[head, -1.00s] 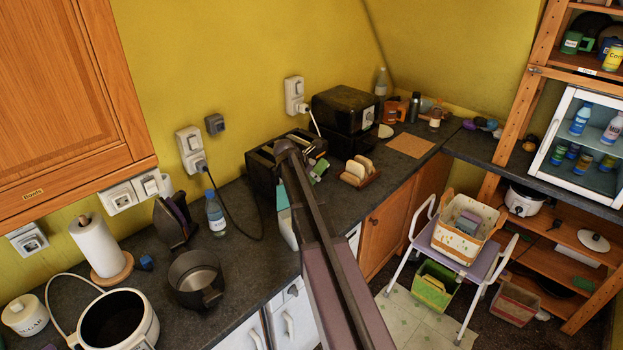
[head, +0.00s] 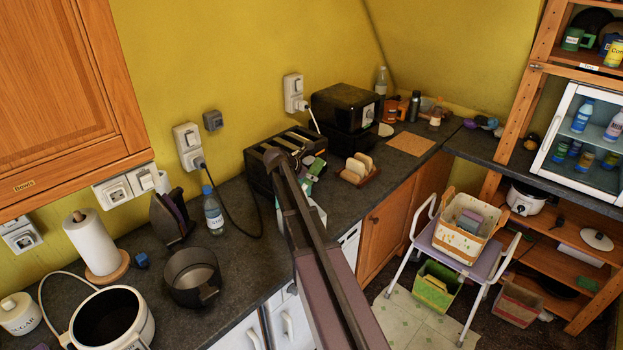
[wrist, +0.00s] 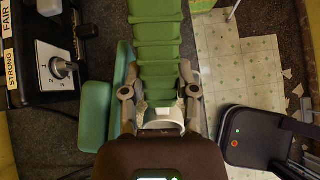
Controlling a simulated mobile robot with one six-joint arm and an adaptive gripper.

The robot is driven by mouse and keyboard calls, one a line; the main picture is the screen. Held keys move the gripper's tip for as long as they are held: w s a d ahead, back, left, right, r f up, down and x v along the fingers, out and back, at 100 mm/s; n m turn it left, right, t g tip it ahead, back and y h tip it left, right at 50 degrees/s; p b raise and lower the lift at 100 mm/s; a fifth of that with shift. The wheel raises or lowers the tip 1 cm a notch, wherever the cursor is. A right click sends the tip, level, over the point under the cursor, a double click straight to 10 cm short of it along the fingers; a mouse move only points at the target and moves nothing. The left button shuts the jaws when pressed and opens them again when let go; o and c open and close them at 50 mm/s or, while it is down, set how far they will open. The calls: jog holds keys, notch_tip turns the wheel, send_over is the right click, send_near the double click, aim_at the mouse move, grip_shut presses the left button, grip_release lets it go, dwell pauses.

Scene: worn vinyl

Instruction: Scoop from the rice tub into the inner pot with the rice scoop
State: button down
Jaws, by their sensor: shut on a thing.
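The dark grey pot (head: 193,280), which looks like the inner pot, stands open and upright on the counter, left of my arm. A pale tub (head: 316,214), possibly the rice tub, is mostly hidden behind my arm. In the wrist view, teal surfaces (wrist: 97,115) lie left of and under my gripper (wrist: 160,82). My gripper is shut on a green ribbed thing (wrist: 155,40), which I take to be the rice scoop; it reaches forward out of the picture. A small green part (head: 317,167) shows beside the toaster in the head view. Its bowl and any rice are not clear.
A white cooker body (head: 112,340) stands open at the front left. A paper towel roll (head: 92,243), iron (head: 171,219) and bottle (head: 213,211) stand behind the pot. A black toaster (head: 262,158) is close behind my arm. A stool (head: 485,258) stands right.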

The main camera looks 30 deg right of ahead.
aim_at(305, 184)
jog(key=shift+s+a+f+t+h+b, duration=0.15)
jog(key=shift+a+f+h+b, duration=0.45)
jog(key=shift+b, duration=1)
jog(key=shift+s+a+f+t+h+b, duration=0.15)
jog(key=shift+a+f+h+b, duration=0.15)
jog(key=shift+f+h+b, duration=0.9)
jog(key=shift+y, duration=0.3)
jog(key=shift+f+b, duration=4.55)
jog(key=shift+b, duration=0.8)
jog(key=shift+f, duration=0.25)
jog(key=shift+w+r, duration=0.1)
jog(key=y+p, duration=0.1)
jog(key=p, duration=0.1)
jog(key=d+r+y+p, duration=0.1)
jog(key=p, duration=0.2)
jog(key=shift+w+d+r+y, duration=0.15)
jog(key=shift+d+r+y, duration=0.15)
jog(key=shift+y, duration=0.1)
jog(key=shift+g+y+p, duration=0.5)
jog(key=shift+y+p, duration=0.4)
jog(key=shift+p, duration=0.25)
